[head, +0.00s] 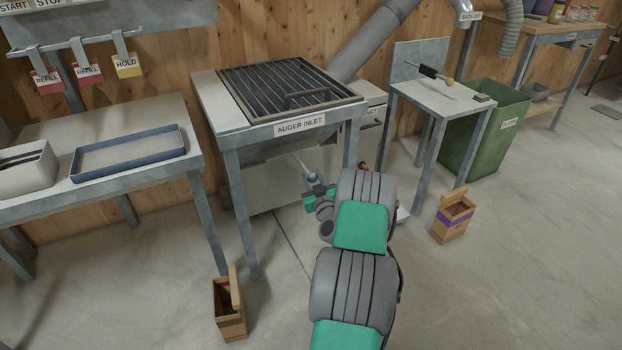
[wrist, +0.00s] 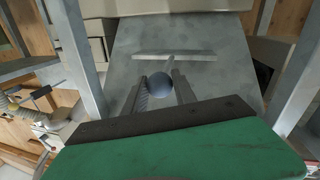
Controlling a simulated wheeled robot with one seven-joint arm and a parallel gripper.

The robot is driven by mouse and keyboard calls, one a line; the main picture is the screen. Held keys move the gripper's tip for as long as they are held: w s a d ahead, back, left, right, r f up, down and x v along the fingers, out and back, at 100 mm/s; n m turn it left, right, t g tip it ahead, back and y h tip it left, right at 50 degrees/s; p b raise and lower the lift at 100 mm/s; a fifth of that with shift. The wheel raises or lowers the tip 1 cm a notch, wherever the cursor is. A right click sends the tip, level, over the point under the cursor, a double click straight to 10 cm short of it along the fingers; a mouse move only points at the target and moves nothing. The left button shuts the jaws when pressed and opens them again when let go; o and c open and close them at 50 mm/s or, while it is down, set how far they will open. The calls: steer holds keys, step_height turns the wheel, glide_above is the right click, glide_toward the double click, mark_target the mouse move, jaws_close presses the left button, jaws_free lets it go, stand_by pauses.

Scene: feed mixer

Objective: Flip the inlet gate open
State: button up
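The inlet gate appears as a grey sloping metal plate (wrist: 200,85) under the auger inlet in the wrist view. A crossbar (wrist: 175,57) lies across it, with a short rod leading to a round grey knob (wrist: 157,84). The lever rod (head: 302,163) also shows below the inlet table in the head view. My gripper (wrist: 160,82) has one finger on each side of the knob. The fingers look close to it, but whether they press on it is unclear. My gripper shows small in the head view (head: 317,190), partly hidden by my arm.
The inlet table's legs (wrist: 75,55) stand on both sides of my gripper. The grated auger inlet (head: 290,88) is above. A side table (head: 450,98) and green bin (head: 490,125) stand right; a bench with a blue tray (head: 130,172) stands left. Small wooden boxes (head: 228,318) (head: 453,215) sit on the floor.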

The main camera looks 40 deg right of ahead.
steer(key=o, duration=0.4)
steer(key=shift+s, duration=0.1)
steer(key=shift+s, duration=0.1)
steer(key=v, duration=0.7)
steer(key=shift+s+a+f, duration=0.1)
steer(key=shift+s+a, duration=0.15)
steer(key=shift+s, duration=0.05)
